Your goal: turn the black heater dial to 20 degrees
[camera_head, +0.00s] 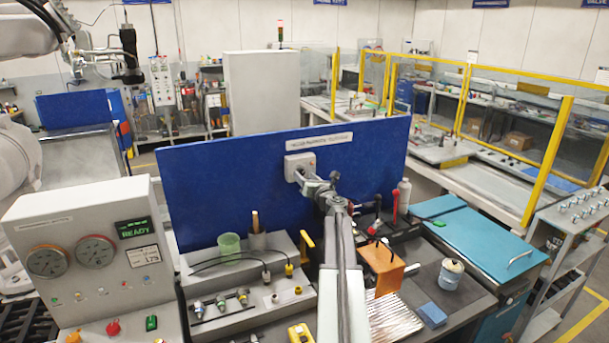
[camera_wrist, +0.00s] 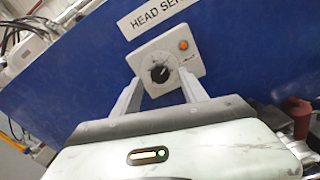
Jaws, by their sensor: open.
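The black heater dial (camera_wrist: 159,73) sits on a white square control box on the blue panel in the wrist view. A light pointer mark shows on the dial, but the scale around it is too small to read. An orange lamp (camera_wrist: 183,45) is at the box's upper right. My gripper (camera_wrist: 160,88) is open, with one finger at each side of the dial's lower part; I cannot tell whether they touch it. In the head view, the white box (camera_head: 300,161) is on the panel and my gripper (camera_head: 306,181) reaches its lower edge. The dial is hidden there.
The blue panel (camera_head: 230,170) stands behind a cluttered bench. A grey console (camera_head: 90,210) with two gauges and a green "READY" display is at left. A blue-topped cabinet (camera_head: 480,245) is farther right.

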